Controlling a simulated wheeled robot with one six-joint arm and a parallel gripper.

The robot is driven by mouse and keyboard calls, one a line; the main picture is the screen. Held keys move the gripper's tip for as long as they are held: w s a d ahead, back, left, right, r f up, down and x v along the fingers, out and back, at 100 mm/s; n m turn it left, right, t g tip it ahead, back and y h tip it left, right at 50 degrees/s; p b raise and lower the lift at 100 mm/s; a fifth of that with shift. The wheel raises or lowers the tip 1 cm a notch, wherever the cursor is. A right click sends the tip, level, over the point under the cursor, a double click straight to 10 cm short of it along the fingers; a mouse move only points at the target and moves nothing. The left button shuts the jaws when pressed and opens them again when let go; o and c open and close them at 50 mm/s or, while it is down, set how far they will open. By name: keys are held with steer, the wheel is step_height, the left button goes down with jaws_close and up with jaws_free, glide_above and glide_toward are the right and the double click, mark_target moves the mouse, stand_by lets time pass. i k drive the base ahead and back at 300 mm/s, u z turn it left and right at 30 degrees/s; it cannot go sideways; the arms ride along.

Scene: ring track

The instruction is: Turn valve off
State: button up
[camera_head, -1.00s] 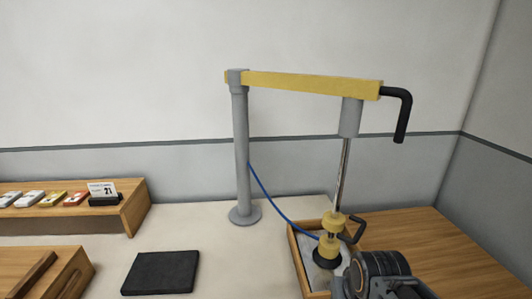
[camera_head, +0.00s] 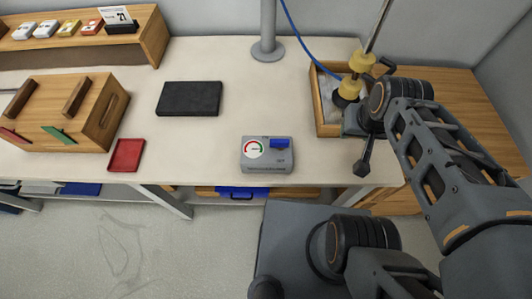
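A small grey box (camera_head: 268,164) stands at the front edge of the table. It has a round red-and-green gauge (camera_head: 253,148) on its left and a blue valve handle (camera_head: 279,143) on its right. The handle lies sideways across the box top. My gripper (camera_head: 363,166) is right of the box, apart from it, in front of the wooden tray. The fingers are small and dark, and I cannot tell whether they are open. A yellow-and-black suction tool (camera_head: 350,88) hangs over the tray, joined to a blue hose (camera_head: 303,37).
A wooden tray (camera_head: 326,128) holds something grey, partly hidden by my arm. A black pad (camera_head: 190,98), a red tray (camera_head: 127,155) and a wooden box (camera_head: 110,118) are to the left. A grey post (camera_head: 268,25) stands behind. The white table (camera_head: 225,138) is clear around the grey box.

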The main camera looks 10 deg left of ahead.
mark_target(280, 144)
steer(key=z, duration=0.05)
steer(key=k, duration=1.1)
steer(key=u, duration=0.95)
steer(key=i, duration=0.9)
steer(key=z, duration=0.3)
